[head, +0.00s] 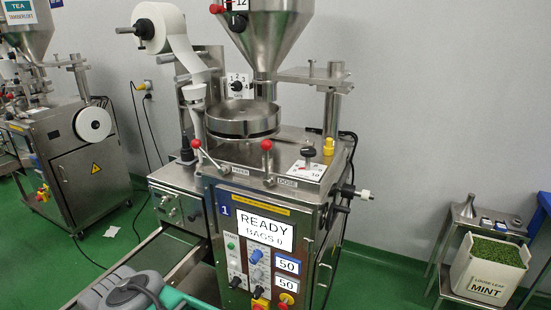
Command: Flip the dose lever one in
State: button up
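The packing machine marked 1 (212,185) stands in the middle of the head view. On the front edge of its top is the dose lever (266,146), a thin rod with a red ball knob, just left of the DOSE label (287,183). The lever stands nearly upright from its pivot. To its left a similar red-knobbed paper lever (196,144) leans to the left beside the PAPER label. The machine's display (265,228) reads READY, with a bags line under it.
A dial plate (308,171) with a black knob sits right of the dose lever. A conveyor (150,262) runs toward the lower left. A second machine (75,150) stands at the left. A mint tub (487,265) is on a rack at the right.

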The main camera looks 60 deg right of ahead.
aim_at(266, 145)
jog(key=z, duration=1.75)
jog(key=k, duration=0.5)
jog(key=u, duration=0.85)
jog(key=i, duration=0.75)
jog(key=z, duration=0.15)
